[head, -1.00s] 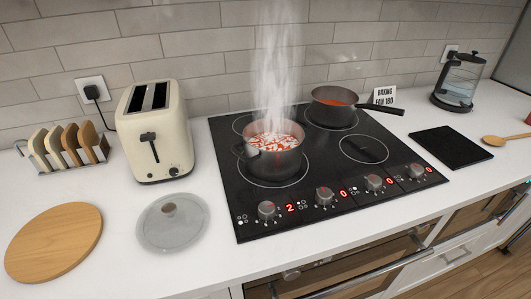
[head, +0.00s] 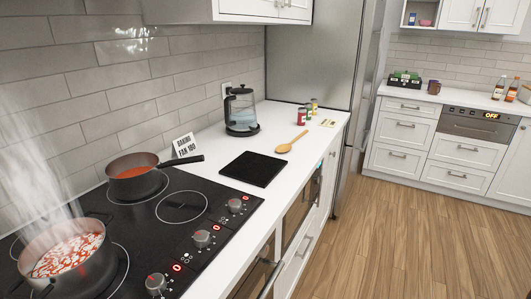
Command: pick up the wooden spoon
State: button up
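The wooden spoon (head: 291,142) lies flat on the white counter (head: 228,139) in the head view. Its bowl is toward the near left and its handle points away to the upper right. It lies just beyond the black square mat, apart from it. Nothing touches or covers the spoon. My gripper is not in view.
The black mat (head: 253,169) lies left of the spoon, and a glass kettle (head: 241,112) stands behind. Small cans (head: 302,117) stand beyond. The hob (head: 170,225) holds a steaming pot (head: 68,254) and a saucepan (head: 134,176). The wooden floor (head: 400,235) at right is clear.

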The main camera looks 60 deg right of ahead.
aim_at(284, 148)
jog(key=z, duration=1.3)
jog(key=i+l+u, duration=0.2)
jog(key=k+j, duration=0.05)
